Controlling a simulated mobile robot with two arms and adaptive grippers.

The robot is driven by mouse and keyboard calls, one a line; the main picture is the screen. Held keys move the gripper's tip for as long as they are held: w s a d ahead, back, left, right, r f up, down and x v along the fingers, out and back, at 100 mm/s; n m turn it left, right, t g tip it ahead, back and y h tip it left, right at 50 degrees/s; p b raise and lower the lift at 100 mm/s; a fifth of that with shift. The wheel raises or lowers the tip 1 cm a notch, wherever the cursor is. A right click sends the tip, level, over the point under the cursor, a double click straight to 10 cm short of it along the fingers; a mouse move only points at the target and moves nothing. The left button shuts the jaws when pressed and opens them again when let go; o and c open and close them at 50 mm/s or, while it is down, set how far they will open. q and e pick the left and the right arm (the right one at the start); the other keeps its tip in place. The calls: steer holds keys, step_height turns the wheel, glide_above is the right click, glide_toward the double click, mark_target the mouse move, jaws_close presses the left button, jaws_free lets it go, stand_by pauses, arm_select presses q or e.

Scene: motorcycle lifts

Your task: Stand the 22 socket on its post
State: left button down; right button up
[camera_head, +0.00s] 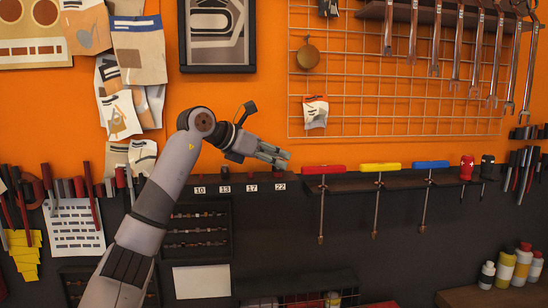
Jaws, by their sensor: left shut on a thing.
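My left arm comes up from the lower left, and its gripper (283,159) points right in front of the orange wall, just above the dark rail. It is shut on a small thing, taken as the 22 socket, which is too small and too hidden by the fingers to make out. The rail carries white labels 10, 13, 17 and 22; the 22 label (280,187) is the rightmost, just below the gripper. The post above it is not clear to see. My right gripper is not in view.
Right of the labels, a rack holds red (323,169), yellow (380,167) and blue (431,164) T-handle tools. A wire grid (400,100) with hanging wrenches is above. Pliers and a paper sheet (75,228) are at left. Bottles (521,262) stand lower right.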

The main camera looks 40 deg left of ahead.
arm_select(q)
steer(key=shift+f+b, duration=0.45)
steer(key=shift+f, duration=0.35)
stand_by(1.0)
steer(key=c, duration=1.2)
jaws_free()
steer(key=shift+o, duration=0.2)
steer(key=v, duration=1.2)
steer(key=shift+f, duration=0.1)
